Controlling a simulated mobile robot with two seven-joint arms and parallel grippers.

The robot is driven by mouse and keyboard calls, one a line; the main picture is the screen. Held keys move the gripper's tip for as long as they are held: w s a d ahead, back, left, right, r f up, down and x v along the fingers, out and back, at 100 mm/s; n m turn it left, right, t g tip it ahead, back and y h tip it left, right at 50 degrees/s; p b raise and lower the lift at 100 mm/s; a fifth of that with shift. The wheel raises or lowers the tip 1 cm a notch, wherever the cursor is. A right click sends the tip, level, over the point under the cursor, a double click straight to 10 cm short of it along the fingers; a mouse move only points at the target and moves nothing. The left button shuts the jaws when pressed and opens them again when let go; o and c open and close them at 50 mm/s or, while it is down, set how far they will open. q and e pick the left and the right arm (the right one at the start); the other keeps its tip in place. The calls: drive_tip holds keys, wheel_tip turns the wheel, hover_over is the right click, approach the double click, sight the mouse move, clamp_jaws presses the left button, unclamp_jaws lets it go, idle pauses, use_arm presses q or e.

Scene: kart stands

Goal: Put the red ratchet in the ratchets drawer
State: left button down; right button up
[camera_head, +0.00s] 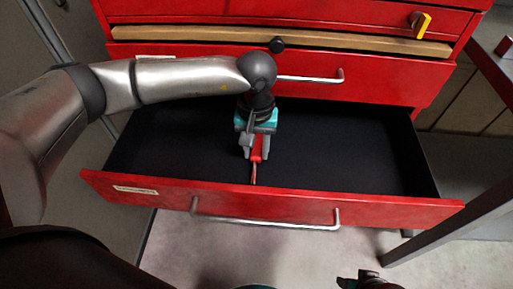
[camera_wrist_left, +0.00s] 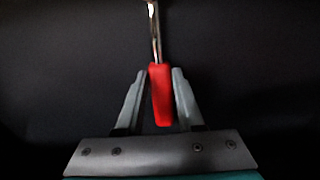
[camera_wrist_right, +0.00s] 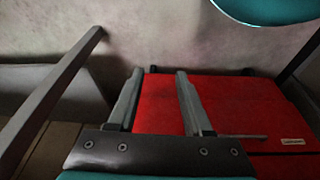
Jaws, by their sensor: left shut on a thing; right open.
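The red ratchet (camera_head: 257,156) is inside the open drawer (camera_head: 340,204), in my left gripper (camera_head: 254,151). In the left wrist view my left gripper (camera_wrist_left: 160,84) is shut on the red handle (camera_wrist_left: 161,100), and the metal shaft (camera_wrist_left: 154,30) points away from it. The black drawer floor lies behind the ratchet; I cannot tell whether the ratchet touches it. The drawer has a label (camera_head: 135,190) on its front, too small to read. In the right wrist view my right gripper (camera_wrist_right: 156,75) is open and empty, in front of a red surface (camera_wrist_right: 250,105).
The red cabinet (camera_head: 385,80) has shut drawers above the open one. A dark stand leg (camera_head: 450,230) is at the right. The drawer floor (camera_head: 350,150) is otherwise bare.

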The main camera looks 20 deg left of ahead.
sight(256, 153)
use_arm(q)
drive_tip(key=shift+f, duration=0.1)
drive_tip(key=c, duration=0.9)
unclamp_jaws()
drive_tip(key=shift+c, duration=0.2)
drive_tip(key=o, duration=0.4)
use_arm(e)
drive_tip(key=shift+r, duration=0.2)
drive_tip(key=shift+w+r, duration=0.1)
use_arm(q)
drive_tip(key=shift+r+p, duration=2.1)
drive_tip(key=shift+r, duration=4.05)
use_arm(e)
drive_tip(key=s+d+f+g, duration=0.1)
drive_tip(key=s+f, duration=0.3)
drive_tip(key=f, duration=0.4)
drive_tip(key=shift+d+f, duration=0.2)
drive_tip(key=shift+d, duration=0.05)
drive_tip(key=shift+s, duration=0.1)
